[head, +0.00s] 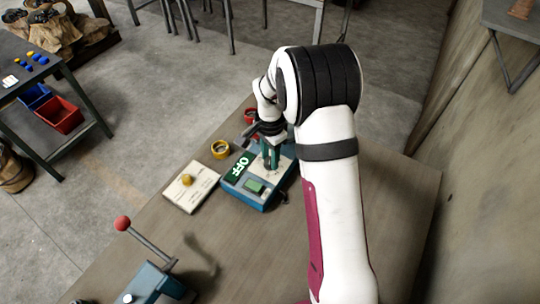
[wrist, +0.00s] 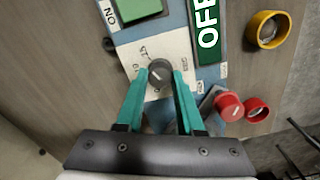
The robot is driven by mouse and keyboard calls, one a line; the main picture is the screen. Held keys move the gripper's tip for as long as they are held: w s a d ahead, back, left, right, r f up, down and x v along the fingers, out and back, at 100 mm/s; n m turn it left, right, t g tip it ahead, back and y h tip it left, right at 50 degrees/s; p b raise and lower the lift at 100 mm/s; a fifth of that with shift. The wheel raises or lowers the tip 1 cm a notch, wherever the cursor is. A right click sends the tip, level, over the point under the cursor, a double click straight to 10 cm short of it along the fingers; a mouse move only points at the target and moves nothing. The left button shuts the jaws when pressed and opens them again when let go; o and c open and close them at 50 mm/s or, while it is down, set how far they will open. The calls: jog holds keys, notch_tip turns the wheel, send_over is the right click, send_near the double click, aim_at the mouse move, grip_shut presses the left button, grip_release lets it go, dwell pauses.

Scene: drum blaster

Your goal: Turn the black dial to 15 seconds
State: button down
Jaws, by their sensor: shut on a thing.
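The black dial (wrist: 159,74) sits on a white plate marked with small numbers, on the blue control box (head: 253,202). In the wrist view a pale pointer line shows on its face; exactly which mark it points to I cannot tell. My gripper (wrist: 160,82) has its green fingertips shut on the dial, one on each side. In the head view my gripper (head: 270,158) reaches down to the box and the dial is hidden by the fingers.
A red knob (wrist: 229,106) on the box is close to my right finger. A red-balled lever (head: 123,223) stands at the front left. The table's right side (head: 390,190) is clear.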

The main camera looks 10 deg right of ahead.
jog(key=shift+m, duration=0.3)
jog(key=c, duration=0.5)
grip_release()
notch_tip(320, 180, up, 16)
jog(key=shift+f, duration=0.1)
jog(key=s+a+n, duration=0.1)
jog(key=s+n, duration=0.1)
jog(key=s, duration=0.8)
jog(key=s+a+n+y, duration=0.1)
jog(key=s+a+n, duration=0.1)
jog(key=s, duration=0.8)
jog(key=s+a+n, duration=0.1)
jog(key=s+n, duration=0.3)
jog(key=s, duration=0.6)
jog(key=shift+a+f+y, duration=0.2)
jog(key=shift+a+y, duration=0.2)
